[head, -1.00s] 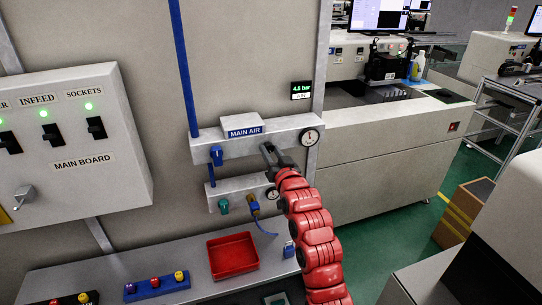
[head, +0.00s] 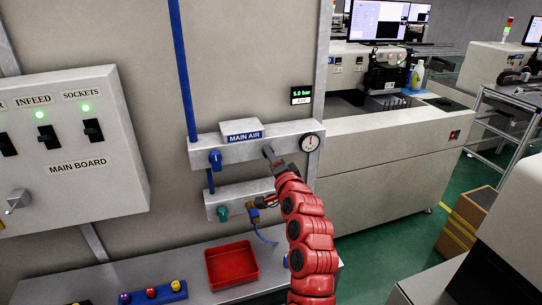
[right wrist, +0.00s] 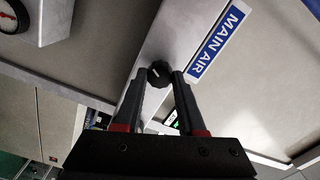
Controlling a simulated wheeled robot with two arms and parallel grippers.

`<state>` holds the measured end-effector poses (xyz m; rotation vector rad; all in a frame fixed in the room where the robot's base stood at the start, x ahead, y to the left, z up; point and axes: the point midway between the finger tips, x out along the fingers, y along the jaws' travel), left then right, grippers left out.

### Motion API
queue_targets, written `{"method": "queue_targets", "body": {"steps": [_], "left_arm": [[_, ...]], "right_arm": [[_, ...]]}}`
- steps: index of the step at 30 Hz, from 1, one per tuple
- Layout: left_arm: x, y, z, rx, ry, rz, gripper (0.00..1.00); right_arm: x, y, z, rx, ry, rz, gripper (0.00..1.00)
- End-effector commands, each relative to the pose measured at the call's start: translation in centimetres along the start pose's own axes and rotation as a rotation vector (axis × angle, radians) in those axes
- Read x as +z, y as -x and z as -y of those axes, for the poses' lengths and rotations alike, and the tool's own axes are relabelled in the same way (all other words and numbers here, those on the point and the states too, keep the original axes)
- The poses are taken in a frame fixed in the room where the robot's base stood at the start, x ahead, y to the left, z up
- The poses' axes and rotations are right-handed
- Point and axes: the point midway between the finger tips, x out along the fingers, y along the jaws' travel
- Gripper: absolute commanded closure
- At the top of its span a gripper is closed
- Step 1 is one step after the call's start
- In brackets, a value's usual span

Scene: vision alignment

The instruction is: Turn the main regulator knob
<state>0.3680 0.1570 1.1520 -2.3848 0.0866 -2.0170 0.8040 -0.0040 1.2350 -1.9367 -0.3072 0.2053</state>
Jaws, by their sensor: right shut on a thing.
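The main regulator knob is a small black ribbed knob (right wrist: 158,74) on the grey MAIN AIR bar (head: 232,150), seen in the right wrist view. My right gripper (head: 268,153) reaches the bar between the MAIN AIR label (head: 245,135) and the round gauge (head: 310,142). In the right wrist view its two fingers (right wrist: 159,78) stand on either side of the knob, shut on it. In the head view the gripper mostly hides the knob. The small display (head: 301,95) reads 5.0 bar in green. My left gripper is not in view.
A blue valve handle (head: 215,159) sits left on the bar. A lower bar (head: 240,191) carries a green knob (head: 222,211) and a brass-and-blue fitting (head: 253,213). A red tray (head: 232,265) lies on the bench below. The MAIN BOARD panel (head: 75,190) juts out at left.

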Motion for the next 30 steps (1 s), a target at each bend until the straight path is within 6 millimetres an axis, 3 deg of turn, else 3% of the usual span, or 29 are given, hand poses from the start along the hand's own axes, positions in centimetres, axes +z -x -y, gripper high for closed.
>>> {"method": "queue_targets", "body": {"steps": [15,30], "left_arm": [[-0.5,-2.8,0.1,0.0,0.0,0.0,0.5],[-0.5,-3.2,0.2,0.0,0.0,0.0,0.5]], "right_arm": [[0.0,0.0,0.0,0.004,-0.353,0.002,1.0],[0.2,0.0,-0.2,0.004,-0.422,0.003,1.0]]}}
